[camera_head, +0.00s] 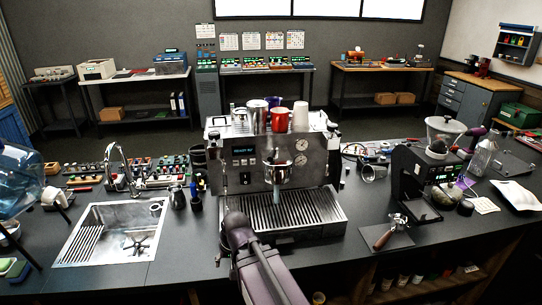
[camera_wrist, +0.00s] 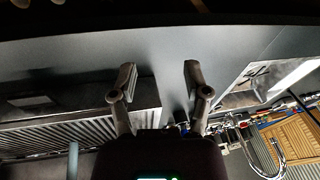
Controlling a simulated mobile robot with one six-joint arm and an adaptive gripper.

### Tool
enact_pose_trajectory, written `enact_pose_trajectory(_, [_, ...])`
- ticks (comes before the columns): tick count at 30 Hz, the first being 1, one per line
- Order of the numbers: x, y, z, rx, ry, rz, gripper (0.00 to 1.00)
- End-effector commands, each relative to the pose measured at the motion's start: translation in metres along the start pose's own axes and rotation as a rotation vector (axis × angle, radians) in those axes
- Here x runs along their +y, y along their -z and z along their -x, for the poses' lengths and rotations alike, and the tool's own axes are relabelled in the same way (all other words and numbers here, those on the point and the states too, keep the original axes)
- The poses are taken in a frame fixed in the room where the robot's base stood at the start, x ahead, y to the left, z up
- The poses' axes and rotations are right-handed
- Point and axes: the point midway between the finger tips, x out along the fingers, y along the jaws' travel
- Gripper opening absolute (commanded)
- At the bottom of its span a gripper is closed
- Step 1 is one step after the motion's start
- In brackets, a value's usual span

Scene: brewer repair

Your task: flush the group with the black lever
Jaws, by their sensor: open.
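The espresso machine (camera_head: 243,175) stands on the dark counter in the middle of the head view, with a lit display and two round gauges. Its group (camera_head: 277,165) sits at the front centre above the slatted drip tray (camera_head: 300,210). I cannot clearly make out the black lever; small dark fittings show at the machine's upper sides. In the wrist view my gripper (camera_wrist: 158,82) is open, with nothing between its two fingers. Grey counter lies behind the fingers, and the ribbed drip tray (camera_wrist: 80,128) shows at left. My purple arm rises at the bottom centre of the head view.
A sink (camera_head: 110,235) with a tap lies to the left. Cups stand on top of the machine. A portafilter (camera_head: 395,228) lies on a mat at right, beside the grinder (camera_head: 410,175).

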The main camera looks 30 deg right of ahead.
Motion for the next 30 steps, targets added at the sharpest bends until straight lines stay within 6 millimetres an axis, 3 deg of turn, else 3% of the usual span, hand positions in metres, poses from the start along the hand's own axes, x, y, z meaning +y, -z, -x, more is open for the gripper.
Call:
enact_pose_trajectory(9, [-0.046,0.074,0.028,0.327,0.379,-0.401,0.61])
enact_pose_trajectory(16, [-0.055,0.128,0.072,0.522,0.694,-0.764,0.61])
enact_pose_trajectory(23, [-0.035,0.169,0.121,0.672,1.02,-1.162,0.61])
enact_pose_trajectory(30, [0.015,0.194,0.166,0.797,1.362,-1.597,0.61])
